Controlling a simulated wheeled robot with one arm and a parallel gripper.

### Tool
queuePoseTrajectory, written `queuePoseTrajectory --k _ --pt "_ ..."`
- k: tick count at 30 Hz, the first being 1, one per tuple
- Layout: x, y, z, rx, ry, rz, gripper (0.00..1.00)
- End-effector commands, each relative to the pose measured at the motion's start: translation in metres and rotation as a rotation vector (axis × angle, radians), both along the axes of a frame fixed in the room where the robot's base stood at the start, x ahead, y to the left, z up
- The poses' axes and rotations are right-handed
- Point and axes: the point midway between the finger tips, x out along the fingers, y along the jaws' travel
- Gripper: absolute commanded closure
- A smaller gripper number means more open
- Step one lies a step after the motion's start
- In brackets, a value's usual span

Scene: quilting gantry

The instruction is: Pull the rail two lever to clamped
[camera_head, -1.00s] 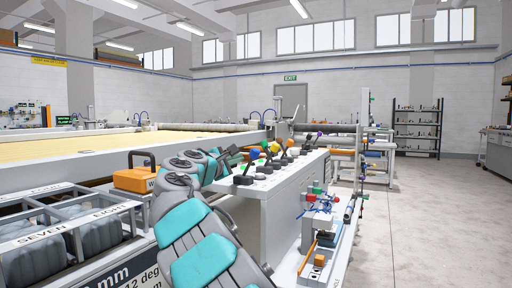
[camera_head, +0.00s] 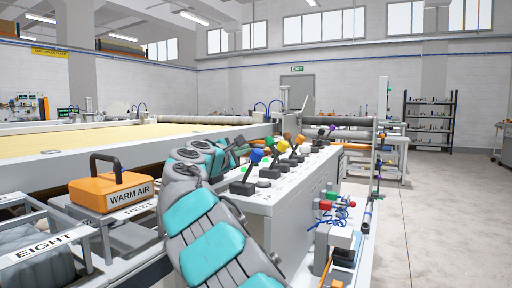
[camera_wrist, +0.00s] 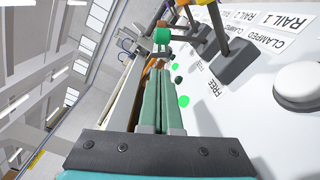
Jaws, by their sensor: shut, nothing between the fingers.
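A row of levers stands on the white console (camera_head: 262,200). The nearest has a blue knob (camera_head: 257,155); yellow, orange and other knobs lie behind it. In the wrist view, RAIL 1 (camera_wrist: 288,20) and RAIL 2 (camera_wrist: 236,16) labels show with CLAMPED and FREE markings. A dark lever base (camera_wrist: 222,62) stands near these labels; I cannot tell for sure which lever is rail two. Contact cannot be told. In the head view it is partly hidden by my arm.
An orange WARM AIR box (camera_head: 112,190) stands left of my arm, beside the EIGHT rack (camera_head: 45,245). A long quilting bed (camera_head: 100,140) runs behind. A small fixture with red and green parts (camera_head: 335,210) is on the console's right side. Floor at right is clear.

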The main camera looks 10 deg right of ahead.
Motion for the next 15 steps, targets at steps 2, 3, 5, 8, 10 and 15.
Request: queuePoseTrajectory --k 2,3,5,8,10,15 --pt "0.004 -0.002 -0.001 0.001 0.002 0.000 1.00" --pt "0.006 -0.004 -0.001 0.002 0.001 0.000 1.00" --pt "0.011 -0.007 -0.001 0.003 0.001 0.000 1.00" --pt "0.021 -0.015 0.001 0.003 -0.001 0.000 1.00" --pt "0.029 -0.020 -0.001 0.005 0.001 0.000 1.00" --pt "0.045 -0.031 0.000 0.003 -0.001 0.002 1.00"
